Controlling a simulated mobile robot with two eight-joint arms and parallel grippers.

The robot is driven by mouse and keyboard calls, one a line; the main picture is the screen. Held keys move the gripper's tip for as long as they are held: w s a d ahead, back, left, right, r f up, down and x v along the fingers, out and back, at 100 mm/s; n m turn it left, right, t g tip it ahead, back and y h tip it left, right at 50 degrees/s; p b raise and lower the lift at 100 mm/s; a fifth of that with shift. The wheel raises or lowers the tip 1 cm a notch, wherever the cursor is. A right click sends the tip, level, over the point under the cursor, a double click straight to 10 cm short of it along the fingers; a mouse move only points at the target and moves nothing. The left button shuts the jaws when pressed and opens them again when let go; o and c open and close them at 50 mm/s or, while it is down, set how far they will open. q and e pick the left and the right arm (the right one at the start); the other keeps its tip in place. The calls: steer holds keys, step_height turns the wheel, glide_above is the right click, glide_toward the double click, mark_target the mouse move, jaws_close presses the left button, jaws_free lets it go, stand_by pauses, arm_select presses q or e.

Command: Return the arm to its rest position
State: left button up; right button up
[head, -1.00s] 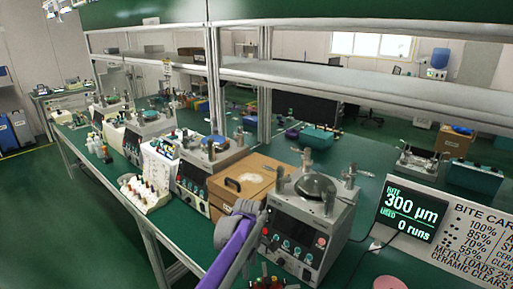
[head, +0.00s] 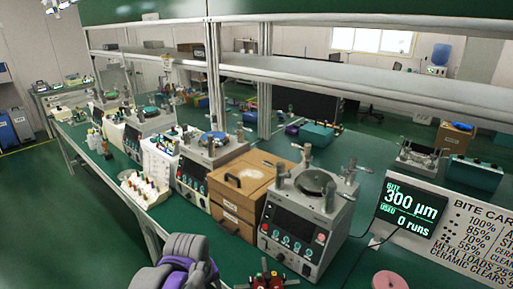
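One of my arms (head: 178,268), grey and purple, shows at the bottom edge, left of centre, in front of the bench. Only rounded link parts show; no fingertips of either gripper can be seen, and I cannot tell whether they hold anything. The arm is apart from the nearest lapping machine (head: 290,235), a grey box with a dark front panel and a round plate (head: 315,182) on top.
The green bench (head: 352,262) runs away to the left with further lapping machines (head: 208,150). A wooden box (head: 250,190), a white rack of bottles (head: 145,190), a display (head: 408,210), a pink disc (head: 388,281) and a red item (head: 268,282) stand near. Shelves (head: 370,80) overhang the bench.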

arm_select(q)
steer(key=s+a+f+m+t, duration=0.1)
steer(key=s+a+f+m, duration=0.1)
steer(key=s, duration=0.6)
steer(key=s+a+f+m+t, duration=0.1)
steer(key=s+a+f+m, duration=0.2)
steer(key=s, duration=0.5)
steer(key=shift+a+f+m+t, duration=0.2)
steer(key=shift+f+m+t, duration=0.1)
steer(key=shift+m, duration=0.4)
arm_select(e)
steer(key=shift+s+d+f, duration=0.15)
steer(key=shift+s+f, duration=0.6)
steer(key=shift+s, duration=0.25)
arm_select(q)
steer(key=shift+s, duration=0.1)
